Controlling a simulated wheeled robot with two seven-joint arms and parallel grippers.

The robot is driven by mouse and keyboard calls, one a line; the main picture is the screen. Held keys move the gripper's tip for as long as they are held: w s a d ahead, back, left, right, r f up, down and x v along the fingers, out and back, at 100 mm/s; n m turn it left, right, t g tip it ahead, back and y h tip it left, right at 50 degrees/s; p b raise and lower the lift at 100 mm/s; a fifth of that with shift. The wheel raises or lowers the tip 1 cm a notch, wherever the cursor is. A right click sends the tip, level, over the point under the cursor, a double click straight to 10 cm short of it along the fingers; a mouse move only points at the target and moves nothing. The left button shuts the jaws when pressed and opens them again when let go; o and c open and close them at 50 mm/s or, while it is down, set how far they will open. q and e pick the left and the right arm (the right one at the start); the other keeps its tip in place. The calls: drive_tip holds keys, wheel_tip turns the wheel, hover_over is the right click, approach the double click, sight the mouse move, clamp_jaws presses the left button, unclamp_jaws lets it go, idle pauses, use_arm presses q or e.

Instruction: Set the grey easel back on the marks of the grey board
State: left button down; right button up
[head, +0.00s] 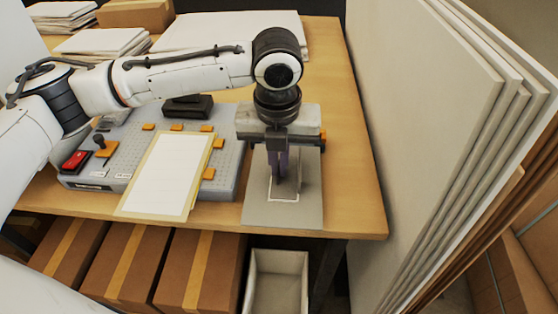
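The grey board (310,205) lies on the table's front right part, with a pale rectangular outline of marks (287,200) near its front. My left gripper (278,182) points straight down over this outline. A narrow purple-grey upright shape shows at its fingers; I cannot make out whether this is the grey easel or only the fingers, or whether the fingers are closed. The gripper and wrist hide part of the board. My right gripper is not in view.
A grey block (308,116) sits behind the gripper. Tall panels (420,130) stand along the right; boxes (140,262) are below.

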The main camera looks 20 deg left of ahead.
use_arm(q)
drive_tip(key=c, duration=2.3)
unclamp_jaws()
drive_tip(key=shift+o, duration=0.2)
drive_tip(key=shift+r, duration=0.1)
drive_tip(key=shift+r, duration=1.4)
drive_tip(key=o, duration=0.6)
drive_tip(key=shift+r, duration=0.15)
drive_tip(key=shift+r, duration=2.35)
